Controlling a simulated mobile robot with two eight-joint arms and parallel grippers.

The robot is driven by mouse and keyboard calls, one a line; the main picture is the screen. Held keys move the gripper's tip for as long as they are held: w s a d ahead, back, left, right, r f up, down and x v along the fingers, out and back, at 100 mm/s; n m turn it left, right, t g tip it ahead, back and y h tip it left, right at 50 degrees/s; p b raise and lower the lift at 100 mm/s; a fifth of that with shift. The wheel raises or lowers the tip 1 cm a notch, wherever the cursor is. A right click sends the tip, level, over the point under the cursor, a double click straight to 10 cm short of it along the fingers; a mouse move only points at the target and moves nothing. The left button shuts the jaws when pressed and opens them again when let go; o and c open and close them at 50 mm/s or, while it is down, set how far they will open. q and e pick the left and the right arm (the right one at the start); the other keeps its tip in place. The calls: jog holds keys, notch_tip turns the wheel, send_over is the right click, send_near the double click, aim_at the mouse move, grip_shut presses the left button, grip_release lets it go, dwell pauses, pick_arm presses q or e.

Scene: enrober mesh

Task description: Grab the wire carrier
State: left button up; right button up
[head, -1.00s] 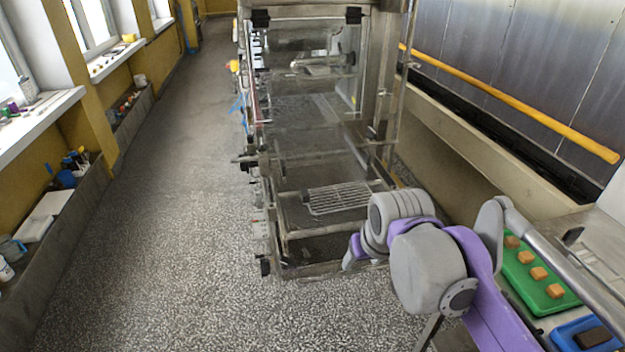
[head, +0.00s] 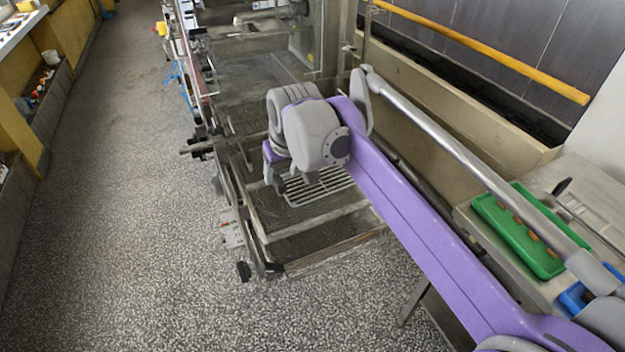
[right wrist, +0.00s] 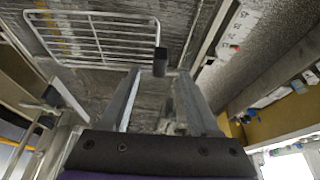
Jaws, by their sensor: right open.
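The wire carrier (head: 322,187) is a pale wire grid lying inside the front of the steel machine frame. It also shows in the right wrist view (right wrist: 96,42), at the upper left, with its near edge just ahead of the fingers. My right gripper (head: 296,183) is above the carrier's left part in the head view, and the wrist and arm hide some of the carrier. In the right wrist view the right gripper (right wrist: 160,78) has its fingers apart with nothing held between them. Whether a finger touches the wire cannot be told. My left gripper is out of view.
The machine frame (head: 312,222) has rails around the carrier. A green tray (head: 520,232) with orange-brown blocks and a blue tray (head: 574,298) sit on the bench at right. Speckled floor (head: 120,230) is clear at left.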

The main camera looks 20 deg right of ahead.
aim_at(279, 180)
jog(key=x, duration=0.5)
jog(key=shift+w+f, duration=0.25)
jog(key=shift+w, duration=0.1)
grip_shut()
